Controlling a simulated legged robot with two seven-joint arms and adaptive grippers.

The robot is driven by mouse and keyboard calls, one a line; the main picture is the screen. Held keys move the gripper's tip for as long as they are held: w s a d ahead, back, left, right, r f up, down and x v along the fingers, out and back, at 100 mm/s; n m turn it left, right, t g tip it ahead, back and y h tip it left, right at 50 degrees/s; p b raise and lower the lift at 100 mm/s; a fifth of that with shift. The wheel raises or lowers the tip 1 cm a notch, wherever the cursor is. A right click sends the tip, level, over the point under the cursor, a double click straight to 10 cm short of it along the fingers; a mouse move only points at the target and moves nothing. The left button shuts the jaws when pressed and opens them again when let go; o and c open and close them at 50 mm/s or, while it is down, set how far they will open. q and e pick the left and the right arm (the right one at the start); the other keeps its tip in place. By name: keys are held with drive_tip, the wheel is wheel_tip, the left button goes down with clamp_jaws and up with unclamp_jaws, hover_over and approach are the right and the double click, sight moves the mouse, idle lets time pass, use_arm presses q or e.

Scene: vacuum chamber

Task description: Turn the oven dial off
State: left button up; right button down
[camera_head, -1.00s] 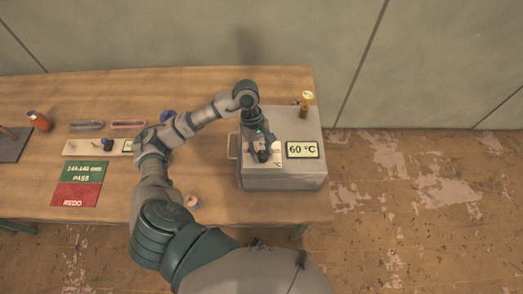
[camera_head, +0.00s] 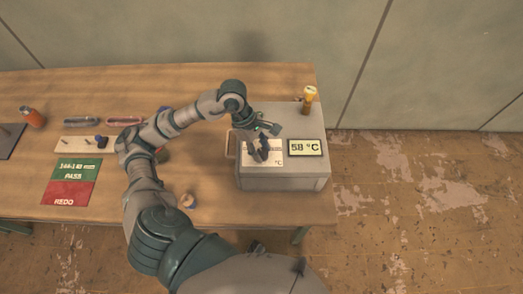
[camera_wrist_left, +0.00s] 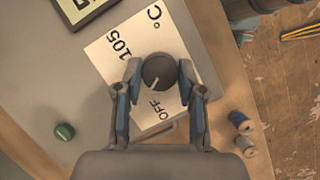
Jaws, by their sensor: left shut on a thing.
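The oven (camera_head: 282,184) is a grey box at the right end of the table. Its display (camera_head: 307,147) reads 58 °C. The dial (camera_wrist_left: 160,70) is a dark round knob on a white plate (camera_wrist_left: 108,62) printed 105 °C and OFF. The white line on the dial points down toward OFF in the left wrist view. My left gripper (camera_head: 260,152) is above the oven top; in the left wrist view its fingers (camera_wrist_left: 160,82) are shut on the dial, one on each side. In the head view the gripper mostly hides the dial. My right gripper is not in view.
A yellow-topped item (camera_head: 309,97) stands at the oven's back right corner. A handle (camera_head: 230,146) sticks out on the oven's left side.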

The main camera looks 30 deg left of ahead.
use_arm(q)
drive_tip(key=n+b, duration=0.1)
drive_tip(key=n, duration=0.1)
drive_tip(key=n+t+b, duration=0.1)
drive_tip(key=n, duration=0.1)
drive_tip(key=shift+f+t, duration=0.1)
drive_tip(key=shift+t, duration=0.2)
drive_tip(key=shift+n+t+y+b, duration=0.3)
drive_tip(key=shift+n+t+b, duration=0.15)
drive_tip(key=shift+n, duration=0.75)
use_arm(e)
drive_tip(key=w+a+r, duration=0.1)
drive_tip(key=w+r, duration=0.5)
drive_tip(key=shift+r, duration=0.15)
use_arm(q)
drive_tip(key=o, duration=1.1)
drive_tip(key=shift+o, duration=0.2)
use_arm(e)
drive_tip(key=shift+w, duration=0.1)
use_arm(q)
drive_tip(key=v, duration=1.2)
drive_tip(key=shift+w, duration=0.1)
